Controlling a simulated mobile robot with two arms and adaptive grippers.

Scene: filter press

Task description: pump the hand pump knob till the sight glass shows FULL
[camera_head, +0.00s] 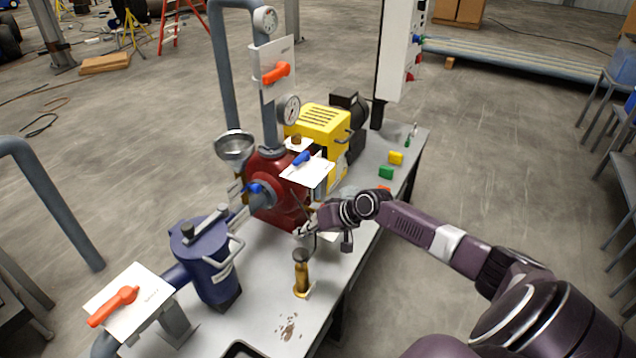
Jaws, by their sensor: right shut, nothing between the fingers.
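A small brass hand pump (301,281) stands upright near the front edge of the grey bench. Its dark round knob (300,256) is on top. My right gripper (306,233) is shut and empty, just behind and above the knob, beside the red pump body. It appears apart from the knob. I cannot pick out the sight glass or its reading at this size. My left gripper is not in view.
The red pump (274,205) with a metal funnel (235,146) stands behind the gripper. A blue filter vessel (210,260) is left of the hand pump. An orange-handled valve panel (118,303) stands at the front left. Green (386,172) and yellow (396,158) blocks lie farther back.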

